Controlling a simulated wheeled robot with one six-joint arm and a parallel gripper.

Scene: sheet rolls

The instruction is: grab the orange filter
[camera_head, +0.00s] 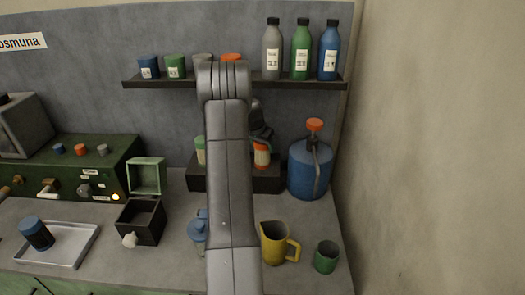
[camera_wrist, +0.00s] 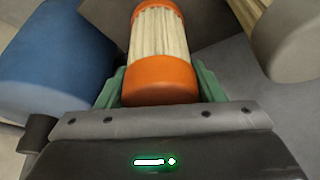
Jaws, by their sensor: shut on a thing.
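The orange filter (camera_wrist: 164,45) is a pleated cream cylinder with orange end caps. In the wrist view it lies between the two green fingers of my gripper (camera_wrist: 160,85), which is shut on it near the closer cap. In the head view the filter (camera_head: 261,155) shows upright at the dark block on the counter, just right of my arm. My gripper (camera_head: 260,138) is above it there, partly hidden by my arm. Whether the filter's lower end touches the block cannot be told.
A blue jug (camera_head: 310,172) with an orange cap stands close right of the filter. A green-capped filter (camera_head: 200,150) is on the dark block (camera_head: 232,184) to the left. A shelf (camera_head: 290,85) with bottles hangs above. A yellow pitcher (camera_head: 274,243) and green cup (camera_head: 326,257) stand in front.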

